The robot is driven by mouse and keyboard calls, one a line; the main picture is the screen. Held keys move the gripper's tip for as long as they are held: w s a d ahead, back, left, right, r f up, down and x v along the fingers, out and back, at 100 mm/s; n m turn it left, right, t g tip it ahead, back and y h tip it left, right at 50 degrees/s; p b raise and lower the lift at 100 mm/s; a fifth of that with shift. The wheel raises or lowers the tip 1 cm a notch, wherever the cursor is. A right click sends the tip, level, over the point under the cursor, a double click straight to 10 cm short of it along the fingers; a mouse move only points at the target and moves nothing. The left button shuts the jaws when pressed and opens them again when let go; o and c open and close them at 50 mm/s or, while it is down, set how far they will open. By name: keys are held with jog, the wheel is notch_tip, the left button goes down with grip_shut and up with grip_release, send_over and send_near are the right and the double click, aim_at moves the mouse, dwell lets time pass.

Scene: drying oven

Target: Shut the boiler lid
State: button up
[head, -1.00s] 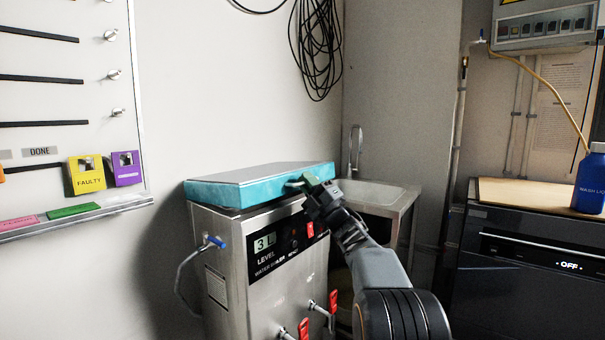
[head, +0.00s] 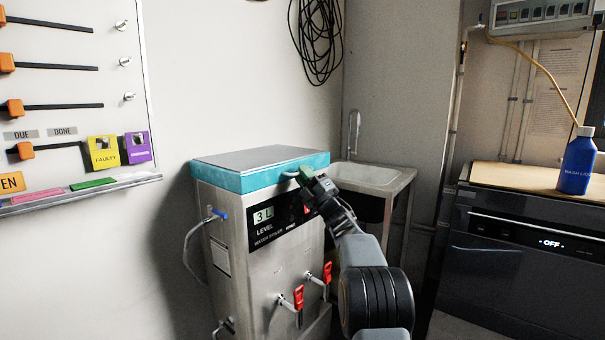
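The boiler (head: 240,232) is a steel box with a dark front panel reading "3 L" and "LEVEL". Its lid (head: 222,178) has a blue-green rim and a grey top, and it lies level on the boiler with no gap that I can see. My gripper (head: 298,175) is at the right part of the lid's front rim, by a small pale handle. The fingers are small and partly hidden, so I cannot tell if they hold the handle.
A sink (head: 372,177) with a tap stands behind right of the boiler. Two red-handled taps (head: 298,297) stick out of the boiler's front. A blue bottle (head: 577,165) stands on the wooden top over a dark appliance (head: 520,245) at the right.

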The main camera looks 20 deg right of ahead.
jog(key=shift+o, duration=1.4)
jog(key=shift+w+f, duration=0.1)
jog(key=shift+f, duration=0.05)
jog(key=shift+o, duration=0.2)
jog(key=p+v, duration=0.1)
jog(key=v, duration=1.2)
jog(key=shift+s, duration=0.3)
jog(key=shift+d+f, duration=0.1)
jog(key=shift+d, duration=0.05)
